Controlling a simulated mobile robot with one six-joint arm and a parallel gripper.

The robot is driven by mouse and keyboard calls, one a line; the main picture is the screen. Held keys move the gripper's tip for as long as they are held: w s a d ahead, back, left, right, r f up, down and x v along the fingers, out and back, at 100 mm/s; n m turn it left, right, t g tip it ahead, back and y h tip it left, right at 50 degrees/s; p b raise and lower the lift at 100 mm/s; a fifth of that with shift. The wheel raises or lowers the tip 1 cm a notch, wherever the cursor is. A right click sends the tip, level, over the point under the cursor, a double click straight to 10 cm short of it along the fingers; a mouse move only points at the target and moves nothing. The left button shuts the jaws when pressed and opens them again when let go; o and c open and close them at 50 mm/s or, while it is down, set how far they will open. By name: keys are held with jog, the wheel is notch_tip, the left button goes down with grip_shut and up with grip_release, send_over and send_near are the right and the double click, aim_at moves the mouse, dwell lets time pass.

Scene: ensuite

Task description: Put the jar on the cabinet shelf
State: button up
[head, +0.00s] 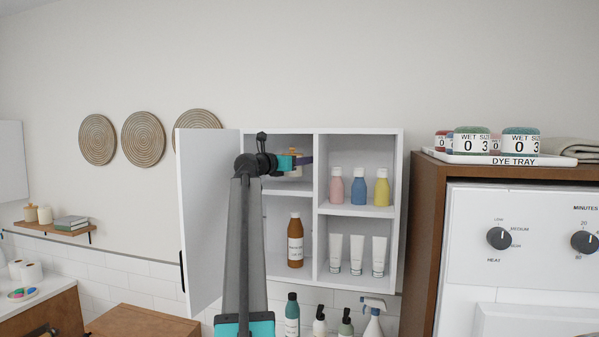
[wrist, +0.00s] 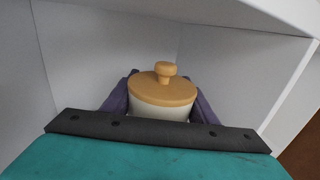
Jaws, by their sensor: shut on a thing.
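The jar (wrist: 163,94) is cream with a tan wooden lid and a round knob, and it is upright in the wrist view. My gripper (wrist: 162,108) has its purple fingers on both sides of the jar, shut on it. In the head view my gripper (head: 298,160) reaches into the upper left compartment of the open white cabinet (head: 318,130). The jar (head: 295,172) shows there only in part behind the gripper. I cannot tell whether its base touches the shelf (head: 275,192).
The cabinet door (head: 210,210) stands open at left. A brown bottle (head: 295,242) is in the compartment below. Pink, blue and yellow bottles (head: 357,190) and white tubes (head: 357,254) fill the right compartments. The cabinet's walls and top are close around my gripper.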

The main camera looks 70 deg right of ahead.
jog(key=shift+f, duration=0.1)
notch_tip(320, 180, down, 2)
jog(key=shift+a+f+p, duration=0.1)
jog(key=shift+f+p, duration=0.1)
jog(key=shift+p, duration=0.65)
jog(key=shift+d+f+p, duration=0.3)
jog(key=shift+f+p, duration=0.2)
jog(key=shift+f, duration=0.1)
jog(key=shift+f, duration=0.15)
jog(key=o, duration=1.2)
jog(key=shift+w+a, duration=0.1)
jog(key=shift+a, duration=0.15)
jog(key=b+v, duration=0.4)
jog(key=v, duration=0.7)
jog(key=shift+a, duration=0.25)
